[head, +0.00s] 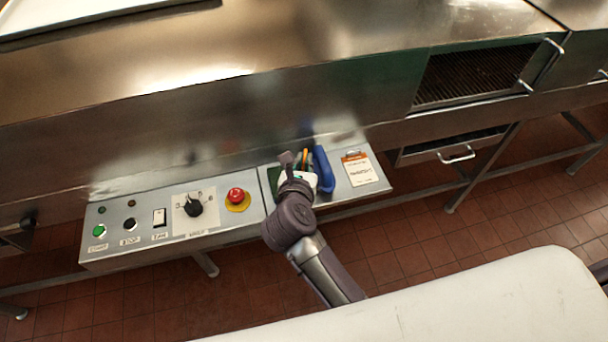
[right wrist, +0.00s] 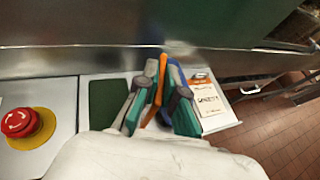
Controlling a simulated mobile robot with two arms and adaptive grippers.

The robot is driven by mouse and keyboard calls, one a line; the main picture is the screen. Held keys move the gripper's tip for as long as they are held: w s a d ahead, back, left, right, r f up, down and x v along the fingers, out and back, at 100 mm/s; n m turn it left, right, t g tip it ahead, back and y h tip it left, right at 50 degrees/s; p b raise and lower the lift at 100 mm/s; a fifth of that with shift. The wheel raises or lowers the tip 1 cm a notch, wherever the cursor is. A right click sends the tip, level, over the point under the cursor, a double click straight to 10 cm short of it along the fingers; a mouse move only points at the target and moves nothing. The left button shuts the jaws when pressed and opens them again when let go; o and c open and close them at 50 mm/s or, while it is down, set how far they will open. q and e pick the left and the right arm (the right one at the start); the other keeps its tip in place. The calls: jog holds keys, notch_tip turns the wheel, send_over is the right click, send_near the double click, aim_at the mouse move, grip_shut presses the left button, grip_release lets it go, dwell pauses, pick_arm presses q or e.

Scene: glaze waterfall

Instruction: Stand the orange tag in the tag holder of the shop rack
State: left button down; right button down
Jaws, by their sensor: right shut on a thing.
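My right gripper (head: 300,173) is over the right part of the steel control shelf, beside the dark green patch. In the right wrist view its two teal-padded fingers (right wrist: 158,105) are closed around a thin upright orange piece, the orange tag (right wrist: 162,70). The tag shows edge-on between the fingers, and its lower part is partly hidden by them. In the head view only a sliver of orange shows behind the gripper. A blue object (head: 322,168) stands just right of the gripper. I cannot make out the tag holder or shop rack. My left gripper is not in view.
A white card with an orange top (head: 359,169) lies right of the blue object. A red stop button (head: 236,197), a dial (head: 194,206) and a green button (head: 99,231) are on the panel at left. A steel machine wall rises behind the shelf.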

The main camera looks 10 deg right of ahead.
notch_tip(320, 180, down, 4)
jog(key=b, duration=0.3)
jog(key=shift+r, duration=0.2)
jog(key=c, duration=1.3)
grip_release()
